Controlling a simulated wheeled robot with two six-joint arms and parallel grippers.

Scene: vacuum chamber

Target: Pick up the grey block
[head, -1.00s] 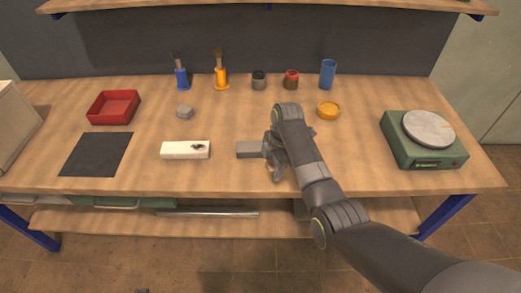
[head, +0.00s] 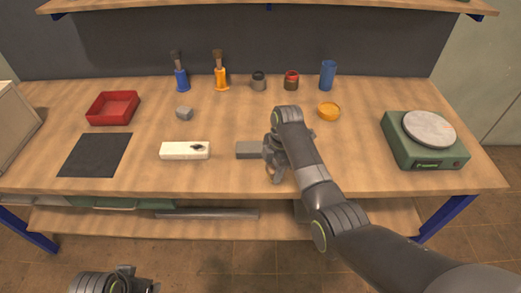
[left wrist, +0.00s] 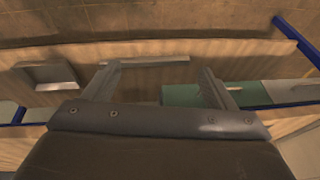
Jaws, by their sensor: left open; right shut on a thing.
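The grey block (head: 250,149), a flat dark grey bar, lies along the front middle of the wooden bench in the head view. My right gripper (head: 268,150) is shut on its right end, which the fingers hide. The block looks level and at bench height; I cannot tell whether it is lifted. My left gripper shows only in part at the bottom left of the head view, off the bench. In the left wrist view the left gripper (left wrist: 158,78) is open, with nothing between its fingers.
A white block (head: 185,150) with a dark mark lies left of the grey block. A small grey lump (head: 184,113), a red tray (head: 91,119) and a black mat (head: 96,155) are further left.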

